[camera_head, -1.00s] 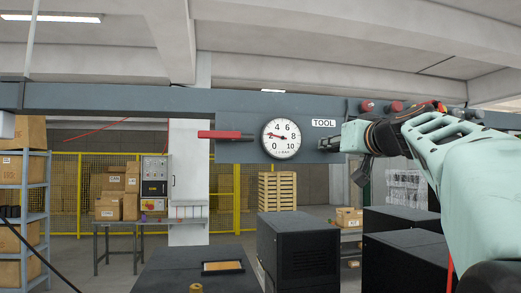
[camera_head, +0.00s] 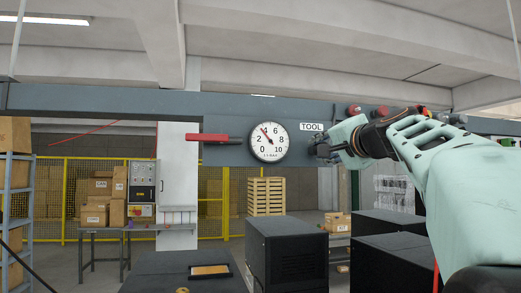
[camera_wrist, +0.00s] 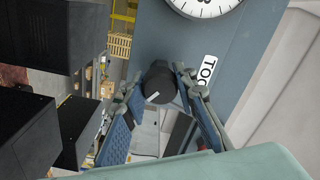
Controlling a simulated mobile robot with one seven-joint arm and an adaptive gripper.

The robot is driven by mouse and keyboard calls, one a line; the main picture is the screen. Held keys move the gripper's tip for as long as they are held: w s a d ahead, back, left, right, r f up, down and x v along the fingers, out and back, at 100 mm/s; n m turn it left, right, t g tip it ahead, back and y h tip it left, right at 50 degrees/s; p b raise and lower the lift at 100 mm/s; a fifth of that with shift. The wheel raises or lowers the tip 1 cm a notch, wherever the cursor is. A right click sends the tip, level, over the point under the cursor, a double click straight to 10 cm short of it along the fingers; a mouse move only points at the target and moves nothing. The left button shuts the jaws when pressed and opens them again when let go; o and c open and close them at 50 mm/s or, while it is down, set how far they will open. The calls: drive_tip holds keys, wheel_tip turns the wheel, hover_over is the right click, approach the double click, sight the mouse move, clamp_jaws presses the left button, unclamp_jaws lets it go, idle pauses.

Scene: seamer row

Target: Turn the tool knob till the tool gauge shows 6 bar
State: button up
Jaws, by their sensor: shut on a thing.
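The tool gauge (camera_head: 268,143) is a round white dial numbered 0 to 10 on a grey beam, left of the TOOL label (camera_head: 311,127). Its red needle points up and left, close to the 4. Part of the dial also shows at the top of the wrist view (camera_wrist: 205,3). The tool knob (camera_wrist: 158,78) is a dark cylinder with a white mark, below the label. My gripper (camera_wrist: 158,86) is shut on the knob, one finger on each side. In the head view my gripper (camera_head: 322,149) hides most of the knob.
A red-handled lever (camera_head: 207,137) sticks out left of the gauge. Red buttons (camera_head: 354,110) sit on the beam above my wrist. Dark machine boxes (camera_head: 287,254) stand below. A yellow fence (camera_head: 75,195) and a wooden crate (camera_head: 266,196) are behind.

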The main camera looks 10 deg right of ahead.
drive_tip(key=m+p, duration=0.1)
drive_tip(key=m, duration=0.4)
drive_tip(key=shift+r+m, duration=0.15)
drive_tip(key=shift+m, duration=0.25)
drive_tip(key=m+p, duration=0.2)
drive_tip(key=m, duration=0.2)
drive_tip(key=shift+m, duration=0.4)
drive_tip(key=o, duration=1.2)
drive_tip(key=shift+c, duration=0.2)
drive_tip(key=shift+f, duration=0.2)
